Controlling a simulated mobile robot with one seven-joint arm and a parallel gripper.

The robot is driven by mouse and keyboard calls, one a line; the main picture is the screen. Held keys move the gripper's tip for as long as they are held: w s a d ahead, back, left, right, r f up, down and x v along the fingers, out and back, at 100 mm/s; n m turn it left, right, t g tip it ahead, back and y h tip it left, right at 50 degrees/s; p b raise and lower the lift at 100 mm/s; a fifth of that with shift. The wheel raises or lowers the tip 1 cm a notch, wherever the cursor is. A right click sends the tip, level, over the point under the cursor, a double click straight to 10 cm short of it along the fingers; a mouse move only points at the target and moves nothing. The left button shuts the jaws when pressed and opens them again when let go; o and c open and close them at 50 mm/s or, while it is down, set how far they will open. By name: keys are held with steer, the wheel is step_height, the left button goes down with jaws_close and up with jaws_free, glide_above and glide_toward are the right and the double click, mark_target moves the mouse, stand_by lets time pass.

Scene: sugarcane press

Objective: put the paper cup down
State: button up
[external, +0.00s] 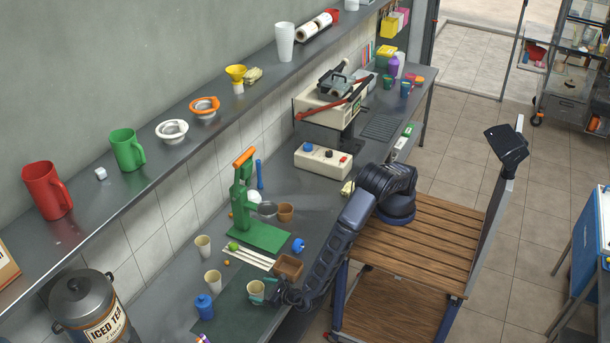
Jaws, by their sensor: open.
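A cream paper cup (255,287) stands upright on the dark green mat (232,315) near the front of the metal counter. My gripper (263,293) is open at this cup, its teal fingers beside it. The fingers and the cup overlap in the picture, so I cannot tell whether they touch. Two similar paper cups stand to the left, one close by (213,282) and one farther back (203,246). The cup's lower right side is partly hidden by my gripper.
A blue bottle (204,307) stands on the mat's left side. A small brown box (288,267) is just behind my gripper, with white sticks (247,257) and a green hand press (244,205) farther back. A large iced tea dispenser (92,308) stands at the lower left.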

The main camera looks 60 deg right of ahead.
mark_target(250, 286)
steer(key=shift+r+x, duration=0.2)
steer(key=shift+x, duration=2.4)
steer(key=shift+d, duration=0.1)
steer(key=c, duration=1.1)
steer(key=shift+r, duration=0.15)
